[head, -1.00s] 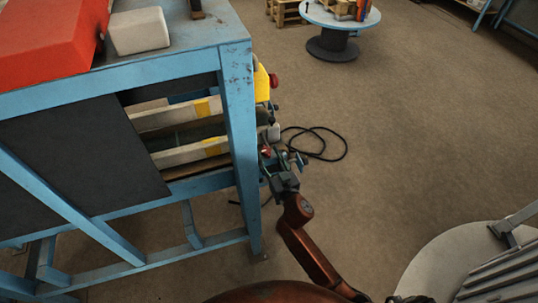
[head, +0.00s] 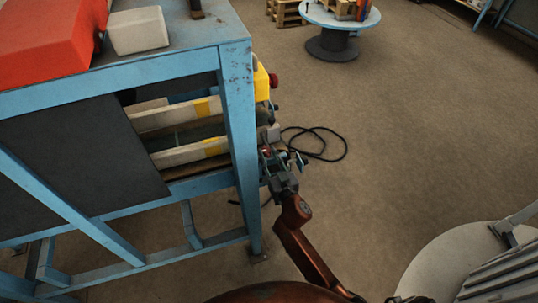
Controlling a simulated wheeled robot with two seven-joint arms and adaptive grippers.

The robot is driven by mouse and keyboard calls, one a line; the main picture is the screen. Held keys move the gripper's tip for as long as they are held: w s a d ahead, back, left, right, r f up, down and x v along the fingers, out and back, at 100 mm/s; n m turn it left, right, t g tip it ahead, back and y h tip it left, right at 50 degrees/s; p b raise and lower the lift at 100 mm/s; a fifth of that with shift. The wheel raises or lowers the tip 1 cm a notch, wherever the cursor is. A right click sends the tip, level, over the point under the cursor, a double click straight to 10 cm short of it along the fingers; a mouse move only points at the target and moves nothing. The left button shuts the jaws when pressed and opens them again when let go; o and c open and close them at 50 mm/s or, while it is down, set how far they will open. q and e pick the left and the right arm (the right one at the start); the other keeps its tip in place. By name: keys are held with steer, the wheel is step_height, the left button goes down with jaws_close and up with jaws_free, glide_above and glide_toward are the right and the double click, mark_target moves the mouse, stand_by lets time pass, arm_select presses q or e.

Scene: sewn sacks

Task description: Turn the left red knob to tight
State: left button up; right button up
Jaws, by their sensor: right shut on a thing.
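A blue metal frame (head: 238,130) stands at the left, with small fittings on its right side. A small red knob (head: 267,152) shows there, low beside the frame's corner post and mostly hidden by my right gripper. My right gripper (head: 273,154) is at this knob, with its fingers shut on it. The knob's turn and any markings are too small to read. Higher up, a red round part (head: 274,80) sits on a yellow box (head: 262,82), apart from the gripper. My left gripper is not in view.
A black cable (head: 325,145) lies looped on the floor right of the gripper. A red block (head: 50,40) and a whitish block (head: 139,30) are on the frame's top. A round table (head: 340,15) stands far back.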

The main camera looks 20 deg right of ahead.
steer(key=shift+a+m+h, duration=0.1)
steer(key=shift+m+h, duration=0.2)
steer(key=shift+h, duration=0.1)
steer(key=o, duration=1.2)
steer(key=shift+c, duration=0.2)
steer(key=s, duration=1.2)
steer(key=shift+f, duration=0.1)
